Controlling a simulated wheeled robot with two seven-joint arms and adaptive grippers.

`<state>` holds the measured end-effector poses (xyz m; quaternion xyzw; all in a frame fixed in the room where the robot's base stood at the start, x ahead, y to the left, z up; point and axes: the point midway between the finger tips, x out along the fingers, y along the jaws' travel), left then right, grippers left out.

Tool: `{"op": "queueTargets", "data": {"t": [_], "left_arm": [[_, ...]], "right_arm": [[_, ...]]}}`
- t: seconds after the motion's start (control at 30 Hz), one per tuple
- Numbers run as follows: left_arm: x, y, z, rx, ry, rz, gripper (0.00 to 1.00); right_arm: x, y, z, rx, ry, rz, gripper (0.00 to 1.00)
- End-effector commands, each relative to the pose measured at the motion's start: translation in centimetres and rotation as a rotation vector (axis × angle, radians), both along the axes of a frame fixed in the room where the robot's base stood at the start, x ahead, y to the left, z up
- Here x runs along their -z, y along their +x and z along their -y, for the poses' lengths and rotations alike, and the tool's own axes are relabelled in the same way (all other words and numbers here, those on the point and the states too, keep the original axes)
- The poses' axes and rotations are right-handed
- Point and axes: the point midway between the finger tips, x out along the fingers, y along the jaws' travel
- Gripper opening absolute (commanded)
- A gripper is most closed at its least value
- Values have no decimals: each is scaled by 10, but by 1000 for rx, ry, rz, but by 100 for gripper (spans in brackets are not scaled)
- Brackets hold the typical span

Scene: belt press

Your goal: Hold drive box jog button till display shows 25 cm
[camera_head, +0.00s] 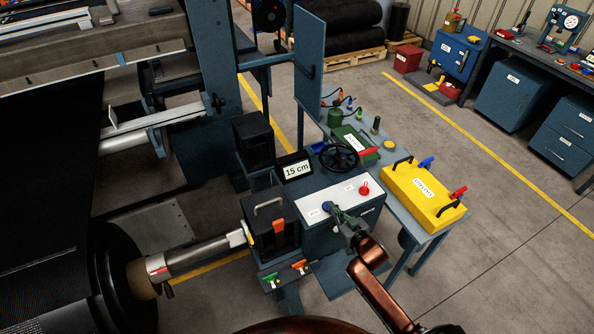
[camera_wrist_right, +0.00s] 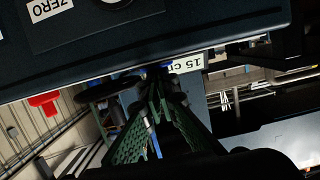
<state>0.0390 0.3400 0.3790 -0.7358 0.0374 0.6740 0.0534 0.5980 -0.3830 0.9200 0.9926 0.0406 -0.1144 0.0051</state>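The drive box (camera_head: 342,240) has a pale top panel with small labels, a red knob (camera_head: 364,189) and a blue button (camera_head: 326,207) at its front left. My left gripper is not in view.
A black handwheel (camera_head: 339,157) and a green box (camera_head: 357,145) stand behind the panel. A yellow case (camera_head: 423,190) with red and blue clamps lies on the bench to the right. A black box with a handle (camera_head: 268,225) stands close on the left.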

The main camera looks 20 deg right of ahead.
Motion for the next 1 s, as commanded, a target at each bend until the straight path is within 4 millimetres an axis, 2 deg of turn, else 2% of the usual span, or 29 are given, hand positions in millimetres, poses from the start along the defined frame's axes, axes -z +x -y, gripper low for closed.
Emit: {"op": "queueTargets", "data": {"t": [0.03, 0.37, 0.57, 0.8, 1.0], "left_arm": [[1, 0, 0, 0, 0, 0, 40], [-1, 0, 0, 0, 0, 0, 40], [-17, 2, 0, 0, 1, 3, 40], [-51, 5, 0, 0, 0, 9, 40], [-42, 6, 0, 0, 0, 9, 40]], "right_arm": [[17, -6, 0, 5, 4, -33, 0], [16, -6, 0, 5, 4, -33, 0], [-2, -5, -1, 4, 4, -27, 0], [-43, -2, -4, -3, 2, -7, 0], [-48, -47, 0, -5, 1, -6, 0]]}}
